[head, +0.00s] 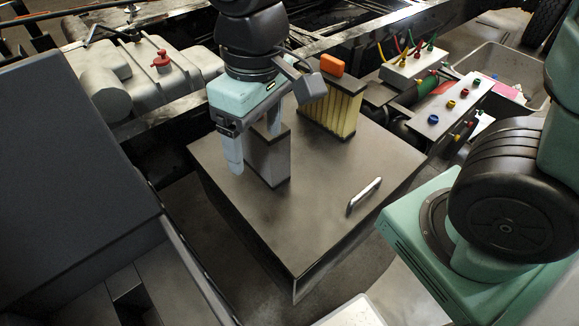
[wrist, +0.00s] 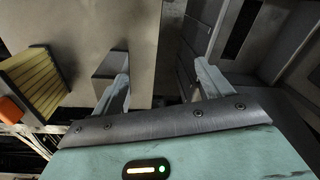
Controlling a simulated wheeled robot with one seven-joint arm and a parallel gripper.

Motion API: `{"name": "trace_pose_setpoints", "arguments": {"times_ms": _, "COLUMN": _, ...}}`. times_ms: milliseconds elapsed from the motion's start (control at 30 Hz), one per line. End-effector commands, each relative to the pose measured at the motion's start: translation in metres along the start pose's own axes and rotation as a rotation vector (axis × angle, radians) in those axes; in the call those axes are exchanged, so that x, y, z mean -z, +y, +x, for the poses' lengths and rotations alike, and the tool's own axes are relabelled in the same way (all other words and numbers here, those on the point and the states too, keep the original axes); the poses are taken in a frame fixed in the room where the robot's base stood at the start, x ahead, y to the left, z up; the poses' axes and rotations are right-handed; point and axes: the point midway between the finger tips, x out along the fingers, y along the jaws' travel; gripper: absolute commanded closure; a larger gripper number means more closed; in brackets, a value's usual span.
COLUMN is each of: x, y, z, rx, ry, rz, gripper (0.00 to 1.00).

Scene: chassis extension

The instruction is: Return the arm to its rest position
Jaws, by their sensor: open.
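My gripper (head: 255,150) is open in the head view, pointing down over the left part of a grey-brown box top (head: 305,215). Its two pale fingers are spread apart. A dark grey upright block (head: 268,162) stands on the box top right beside the fingers and partly behind one of them. In the wrist view my gripper (wrist: 165,90) shows both fingers apart with nothing held between them. The grey block (wrist: 112,65) is close to the left finger there; whether they touch I cannot tell.
A yellow ribbed block (head: 331,106) with an orange top piece (head: 332,65) stands at the back of the box top. A metal handle (head: 364,196) lies at the right. A grey tank with a red cap (head: 161,60) is at back left. A bin (head: 497,75) is at back right.

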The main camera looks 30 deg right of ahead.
Motion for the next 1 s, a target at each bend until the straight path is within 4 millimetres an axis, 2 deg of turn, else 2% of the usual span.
{"name": "trace_pose_setpoints", "arguments": {"times_ms": 33, "x": -0.025, "y": -0.013, "z": 0.004, "rx": -0.006, "ry": 0.001, "rz": -0.047, "gripper": 0.22}}
{"name": "trace_pose_setpoints", "arguments": {"times_ms": 100, "x": -0.05, "y": -0.022, "z": 0.009, "rx": -0.013, "ry": 0.001, "rz": -0.09, "gripper": 0.22}}
{"name": "trace_pose_setpoints", "arguments": {"times_ms": 233, "x": -0.073, "y": -0.029, "z": 0.015, "rx": -0.022, "ry": 0.0, "rz": -0.133, "gripper": 0.22}}
{"name": "trace_pose_setpoints", "arguments": {"times_ms": 533, "x": -0.076, "y": -0.029, "z": 0.017, "rx": -0.023, "ry": -0.001, "rz": -0.136, "gripper": 0.22}}
{"name": "trace_pose_setpoints", "arguments": {"times_ms": 800, "x": -0.076, "y": -0.027, "z": 0.05, "rx": -0.023, "ry": -0.002, "rz": -0.135, "gripper": 0.22}}
{"name": "trace_pose_setpoints", "arguments": {"times_ms": 1000, "x": -0.076, "y": -0.027, "z": 0.046, "rx": -0.023, "ry": -0.002, "rz": -0.134, "gripper": 0.22}}
